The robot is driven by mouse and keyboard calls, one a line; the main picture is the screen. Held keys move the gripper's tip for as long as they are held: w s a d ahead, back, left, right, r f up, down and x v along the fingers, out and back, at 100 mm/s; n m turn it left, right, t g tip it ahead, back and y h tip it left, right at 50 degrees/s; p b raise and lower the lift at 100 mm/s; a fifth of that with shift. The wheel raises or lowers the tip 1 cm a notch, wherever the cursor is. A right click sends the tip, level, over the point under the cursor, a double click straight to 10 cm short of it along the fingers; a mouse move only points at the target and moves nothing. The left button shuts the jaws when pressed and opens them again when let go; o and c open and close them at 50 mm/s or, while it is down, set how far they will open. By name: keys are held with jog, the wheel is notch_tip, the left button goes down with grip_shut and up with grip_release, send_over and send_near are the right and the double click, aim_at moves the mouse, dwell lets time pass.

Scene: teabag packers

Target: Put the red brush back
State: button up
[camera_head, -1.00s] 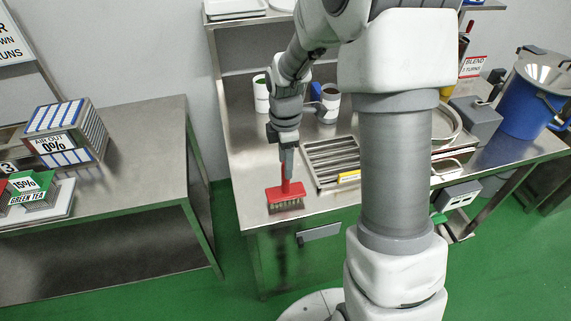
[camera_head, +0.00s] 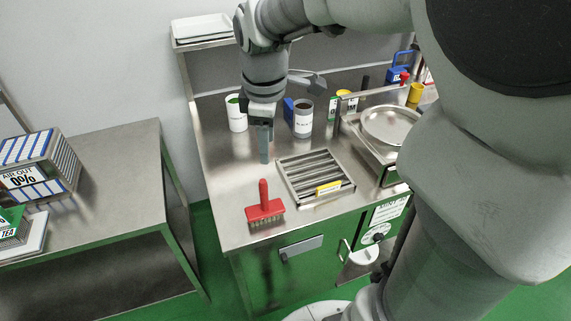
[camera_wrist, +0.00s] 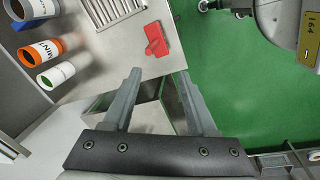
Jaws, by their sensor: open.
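The red brush (camera_head: 264,207) stands bristles down, handle up, near the front left corner of the steel bench (camera_head: 228,222). In the wrist view the brush (camera_wrist: 157,40) lies beyond my fingertips, clear of them. My gripper (camera_head: 264,158) is above the bench, behind the brush and apart from it. In the wrist view my gripper (camera_wrist: 160,78) has its two fingers spread with nothing between them.
A slatted metal tray (camera_head: 315,178) with a yellow label lies right of the brush. Canisters (camera_head: 236,113) stand behind, and a scale with a round pan (camera_head: 391,125) is at right. A side table (camera_head: 130,180) stands left, across a gap.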

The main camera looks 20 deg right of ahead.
jog(key=s+r+m+t, duration=0.3)
jog(key=s+r+m, duration=0.1)
jog(key=s+m, duration=0.8)
jog(key=s, duration=0.2)
jog(key=shift+s+m+t, duration=0.3)
jog(key=shift+t, duration=0.1)
